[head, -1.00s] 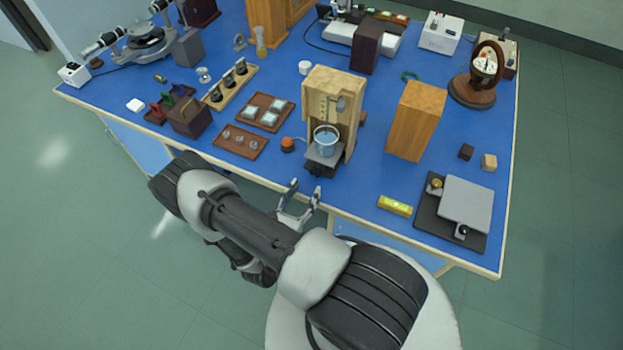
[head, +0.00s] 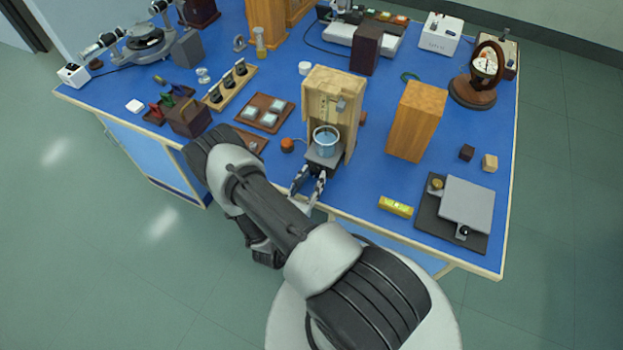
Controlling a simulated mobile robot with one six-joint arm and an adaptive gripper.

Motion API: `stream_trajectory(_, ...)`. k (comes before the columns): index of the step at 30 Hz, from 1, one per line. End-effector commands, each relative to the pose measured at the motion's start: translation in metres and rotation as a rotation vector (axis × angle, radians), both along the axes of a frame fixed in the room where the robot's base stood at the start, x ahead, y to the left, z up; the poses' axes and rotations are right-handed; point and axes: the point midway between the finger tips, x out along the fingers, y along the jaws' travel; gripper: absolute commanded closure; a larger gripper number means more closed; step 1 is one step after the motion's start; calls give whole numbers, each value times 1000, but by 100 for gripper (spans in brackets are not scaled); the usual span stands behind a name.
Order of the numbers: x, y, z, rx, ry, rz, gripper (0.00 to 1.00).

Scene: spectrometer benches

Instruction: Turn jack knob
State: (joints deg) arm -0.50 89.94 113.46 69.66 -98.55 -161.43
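The small jack (head: 325,160) stands at the front edge of the blue bench, inside a wooden frame (head: 336,84). A blue-grey beaker (head: 326,139) of liquid sits on its plate. My gripper (head: 312,174) is directly in front of the jack, pointing at it from the bench's front edge. Its two fingers are apart, one left and one right of the jack's lower front. The jack's knob cannot be made out; the fingers and the dark underside of the plate cover that spot. Whether the fingers touch it I cannot tell.
An orange-topped round item (head: 287,145) sits left of the jack. A wooden block (head: 416,121) stands to the right. A yellow level (head: 396,206) and a dark plate device (head: 465,205) lie front right. Trays (head: 264,112) lie left. Bench between jack and level is clear.

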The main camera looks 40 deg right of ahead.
Motion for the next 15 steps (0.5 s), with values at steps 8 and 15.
stream_trajectory(8, 0, 0, 0, 0, 0, 0, 85)
stream_trajectory(15, 0, 0, 0, 3, -7, 0, 95)
